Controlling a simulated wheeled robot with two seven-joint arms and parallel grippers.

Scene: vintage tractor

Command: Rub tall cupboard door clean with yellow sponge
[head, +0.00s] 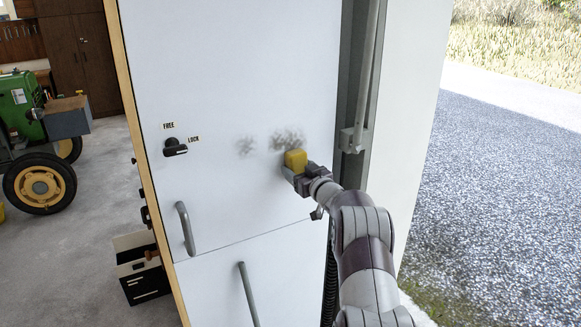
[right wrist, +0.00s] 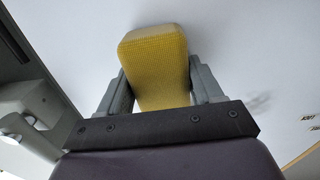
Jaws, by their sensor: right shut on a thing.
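The tall cupboard door (head: 235,70) is a white panel in the middle of the head view. Two grey smudges (head: 288,138) (head: 245,146) mark it, the right one larger and darker. My right gripper (head: 294,170) is shut on the yellow sponge (head: 296,159), just below the larger smudge. In the right wrist view the sponge (right wrist: 155,60) stands between the two fingers (right wrist: 160,88), with the white door (right wrist: 235,50) behind it. I cannot tell whether the sponge touches the door. A faint smudge (right wrist: 260,102) shows right of the fingers. My left gripper is not in view.
A black latch knob (head: 175,147) with FREE and LOCK labels and a grey handle (head: 186,228) stick out on the door's left. A vertical metal rod (head: 366,70) runs at its right. A tractor (head: 40,150) and an open box (head: 140,267) stand left. Gravel lies right.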

